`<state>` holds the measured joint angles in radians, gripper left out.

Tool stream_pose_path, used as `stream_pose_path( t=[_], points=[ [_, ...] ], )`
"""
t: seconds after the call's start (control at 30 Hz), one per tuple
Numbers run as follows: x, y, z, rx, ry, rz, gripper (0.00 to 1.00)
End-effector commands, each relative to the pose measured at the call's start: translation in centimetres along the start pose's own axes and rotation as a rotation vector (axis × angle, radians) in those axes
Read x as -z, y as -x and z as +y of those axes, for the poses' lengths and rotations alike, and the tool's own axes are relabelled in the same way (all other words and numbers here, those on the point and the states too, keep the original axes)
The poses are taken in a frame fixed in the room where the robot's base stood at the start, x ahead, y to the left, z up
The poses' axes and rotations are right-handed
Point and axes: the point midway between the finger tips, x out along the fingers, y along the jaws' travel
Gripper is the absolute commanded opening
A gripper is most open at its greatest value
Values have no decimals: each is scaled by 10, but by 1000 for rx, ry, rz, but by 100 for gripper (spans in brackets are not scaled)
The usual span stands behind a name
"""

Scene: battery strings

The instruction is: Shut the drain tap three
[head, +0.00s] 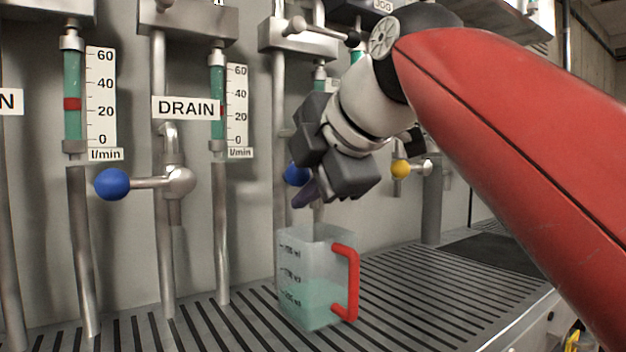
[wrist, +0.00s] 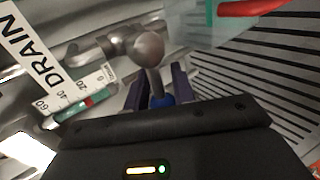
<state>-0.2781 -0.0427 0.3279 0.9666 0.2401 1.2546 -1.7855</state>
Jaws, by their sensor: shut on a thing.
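My gripper (head: 304,190) reaches down to a tap on the wall, in the middle of the head view. Its purple fingers (wrist: 158,92) are shut on the tap's blue ball knob (wrist: 161,101), which also shows behind the gripper in the head view (head: 295,173). The tap's metal body (wrist: 147,49) shows in the wrist view just beyond the fingers. My gripper hides most of this tap in the head view. A clear jug (head: 300,262) with a red handle (head: 352,285) stands below, holding greenish liquid.
Another tap with a blue knob (head: 112,184) sticks out at the left. A yellow knob (head: 400,168) is at the right. A DRAIN sign (head: 186,108) and flow gauges (head: 73,95) line the wall. The slatted grate (head: 410,290) is clear right of the jug.

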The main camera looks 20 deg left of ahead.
Motion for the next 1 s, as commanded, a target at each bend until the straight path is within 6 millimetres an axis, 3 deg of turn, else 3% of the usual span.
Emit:
stream_pose_path(
  t=[0.43,0.47,0.5,0.77,1.0],
  points=[
    [2,-1,-2,6,10,-1,0],
    [2,-2,-2,7,10,-1,29],
    [2,-2,-2,7,10,0,32],
    [1,0,-1,3,8,-3,32],
    [1,33,0,0,9,-4,32]
  ],
)
